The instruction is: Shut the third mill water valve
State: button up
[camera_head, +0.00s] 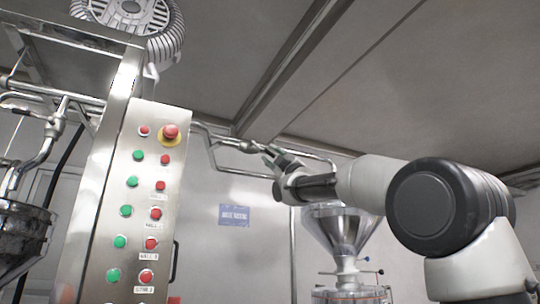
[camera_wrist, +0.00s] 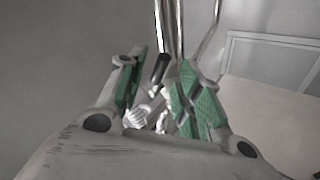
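A valve with a black lever handle (camera_wrist: 160,68) and a ribbed silver body (camera_wrist: 140,116) shows between my fingers in the wrist view. My gripper (camera_wrist: 157,84) has green pads, one on each side of the handle, with a gap left between them. I cannot tell whether the right pad touches the handle. In the head view, my gripper (camera_head: 273,152) is up by the bend of a metal pipe (camera_head: 228,143). The handle cannot be made out there. Which valve number this is does not show.
A steel control panel (camera_head: 137,215) with red and green buttons stands at the left. A hopper with a glass funnel (camera_head: 340,226) is below my arm. A vertical pipe (camera_head: 293,250) runs down the wall. A blue sign (camera_head: 234,216) hangs on the wall.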

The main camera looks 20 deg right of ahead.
aim_at(271, 154)
jog(key=shift+x, duration=1.8)
grip_shut()
